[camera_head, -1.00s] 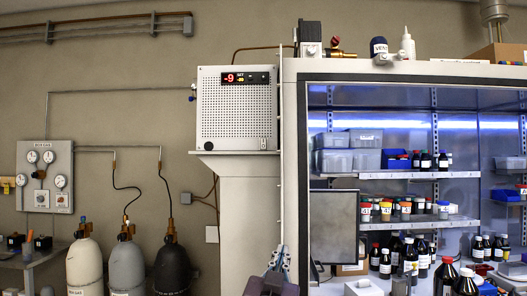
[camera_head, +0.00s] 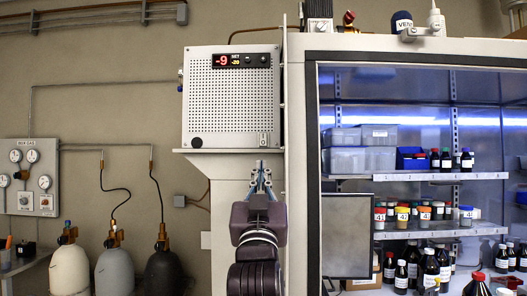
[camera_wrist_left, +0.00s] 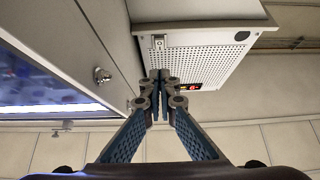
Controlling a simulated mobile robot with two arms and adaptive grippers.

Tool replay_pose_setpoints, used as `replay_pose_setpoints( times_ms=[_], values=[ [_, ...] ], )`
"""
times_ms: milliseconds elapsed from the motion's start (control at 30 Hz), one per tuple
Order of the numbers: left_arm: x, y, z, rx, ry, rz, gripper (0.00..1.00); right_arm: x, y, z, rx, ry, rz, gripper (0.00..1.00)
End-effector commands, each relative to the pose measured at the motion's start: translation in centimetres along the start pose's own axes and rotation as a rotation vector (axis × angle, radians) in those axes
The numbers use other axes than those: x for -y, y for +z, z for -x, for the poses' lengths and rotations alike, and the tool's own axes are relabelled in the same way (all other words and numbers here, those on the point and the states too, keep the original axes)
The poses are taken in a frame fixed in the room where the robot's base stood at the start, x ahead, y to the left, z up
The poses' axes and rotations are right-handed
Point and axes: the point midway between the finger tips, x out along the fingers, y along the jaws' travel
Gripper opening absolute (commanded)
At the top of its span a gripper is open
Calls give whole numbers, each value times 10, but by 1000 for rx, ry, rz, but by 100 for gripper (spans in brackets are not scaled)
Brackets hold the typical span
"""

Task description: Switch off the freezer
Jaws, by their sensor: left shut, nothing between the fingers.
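The freezer unit (camera_head: 230,110) is a white perforated box on a pale ledge in the head view. In the left wrist view the freezer (camera_wrist_left: 215,58) appears upside down, with the switch plate (camera_wrist_left: 158,41) just beyond the shut fingertips (camera_wrist_left: 160,76). Contact cannot be told. My right gripper is not in view.
A glass-fronted cabinet (camera_head: 302,180) with bottles and bins stands to the right. Gas cylinders (camera_head: 115,270) and a gas panel (camera_head: 33,178) are at the left. The wall between panel and freezer is mostly clear.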

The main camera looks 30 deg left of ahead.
Motion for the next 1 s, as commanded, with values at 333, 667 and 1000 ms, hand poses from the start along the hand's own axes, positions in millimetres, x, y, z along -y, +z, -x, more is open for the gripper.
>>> replay_pose_setpoints(
  times_ms=[333, 667, 1000],
  values=[
    [0, -1, -1, -1, 0, 0, 0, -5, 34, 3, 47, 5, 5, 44],
    [0, -6, -48, -1, 0, -1, 0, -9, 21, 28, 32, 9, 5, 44],
    [0, 7, -113, 5, 1, -2, 0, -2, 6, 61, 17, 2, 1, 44]
  ],
)
